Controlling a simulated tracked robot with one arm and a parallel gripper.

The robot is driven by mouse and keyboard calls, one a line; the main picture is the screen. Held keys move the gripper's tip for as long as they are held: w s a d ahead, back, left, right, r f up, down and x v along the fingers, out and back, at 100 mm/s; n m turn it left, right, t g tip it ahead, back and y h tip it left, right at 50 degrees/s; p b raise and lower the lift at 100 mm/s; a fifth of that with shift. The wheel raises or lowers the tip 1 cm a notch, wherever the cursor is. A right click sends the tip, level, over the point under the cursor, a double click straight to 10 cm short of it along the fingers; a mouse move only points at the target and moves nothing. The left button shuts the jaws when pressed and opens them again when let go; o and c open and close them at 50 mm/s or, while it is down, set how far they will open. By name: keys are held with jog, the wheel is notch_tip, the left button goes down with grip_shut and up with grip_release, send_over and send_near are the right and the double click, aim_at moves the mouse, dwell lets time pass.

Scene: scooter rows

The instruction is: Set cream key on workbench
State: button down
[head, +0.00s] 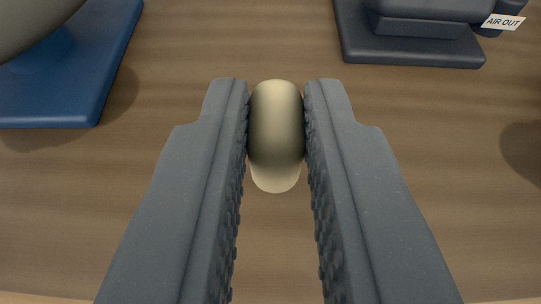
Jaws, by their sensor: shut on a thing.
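The cream key (275,130) is a rounded, pale piece in the middle of the head view. My gripper (276,100) is shut on it, with one dark grey finger pressed against each side near the fingertips. The lower end of the key shows between the fingers. The workbench (300,250) has a brown, wood-grained top that fills the view below the gripper. I cannot tell whether the key touches the bench top.
A blue base (85,75) with a grey rounded body stands at the upper left. A dark grey block-shaped device (415,50) with an "AIR OUT" label (503,22) stands at the upper right. Bare wood lies between them.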

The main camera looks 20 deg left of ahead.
jog(key=shift+f, duration=0.45)
jog(key=shift+r, duration=0.1)
jog(key=c, duration=1.4)
grip_release()
jog(key=shift+p+v, duration=0.8)
jog(key=shift+v, duration=5.2)
